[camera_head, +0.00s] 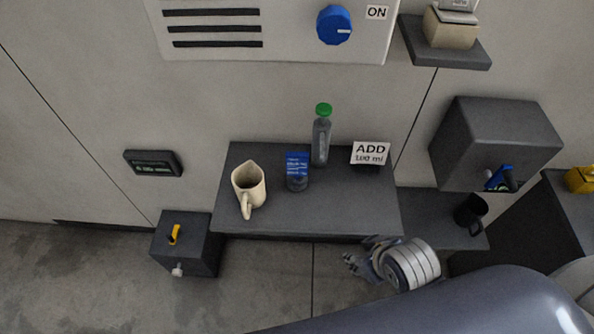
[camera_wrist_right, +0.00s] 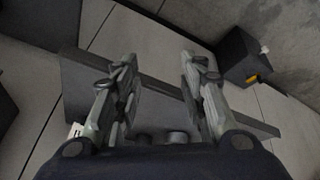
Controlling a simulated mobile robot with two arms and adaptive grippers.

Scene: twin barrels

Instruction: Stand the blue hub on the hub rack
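A small blue-and-black piece (camera_head: 500,178) shows against the front of a dark grey box at the right in the head view. It may be the blue hub, but it is too small to be sure. I cannot clearly identify the hub rack. My right gripper (camera_head: 362,262) is below the front edge of the middle shelf, well left of the blue piece. In the right wrist view its two fingers (camera_wrist_right: 160,88) are wide apart with nothing held between them. My left gripper is not in view.
The middle shelf (camera_head: 335,215) holds a cream jug (camera_head: 248,184), a blue-labelled container (camera_head: 297,171), a green-capped bottle (camera_head: 321,138) and an ADD sign (camera_head: 370,154). A black mug (camera_head: 470,212) stands on the lower right shelf. A small dark box (camera_head: 188,250) is at left.

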